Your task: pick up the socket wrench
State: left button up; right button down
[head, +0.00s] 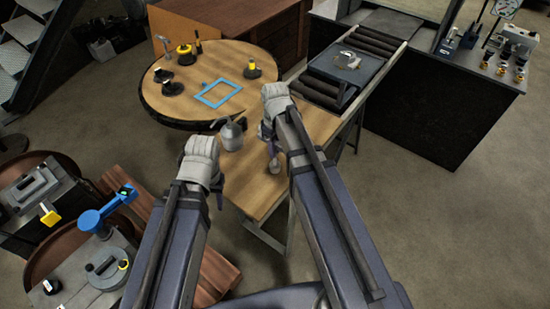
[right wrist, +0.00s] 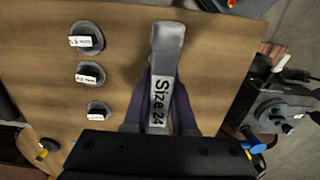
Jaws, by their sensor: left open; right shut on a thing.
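The socket wrench (right wrist: 167,42) is a grey metal bar with a broad rounded end and a white "Size 24" label. In the right wrist view it lies between the purple fingers of my right gripper (right wrist: 163,80), which is shut on it. The wooden tabletop is behind it; I cannot tell whether the wrench touches it.
Three round labelled sockets stand left of the wrench: a large (right wrist: 88,37), a middle (right wrist: 90,73) and a small one (right wrist: 98,111). A grey can (head: 232,137) stands between my arms. A round table (head: 160,105) with a blue frame (head: 217,94) is beyond.

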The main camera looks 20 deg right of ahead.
dwell(0.9)
notch_tip(320, 180, up, 10)
jog(key=p, duration=1)
jog(key=c, duration=1.3)
grip_release()
grip_shut()
jog(key=shift+f, duration=0.1)
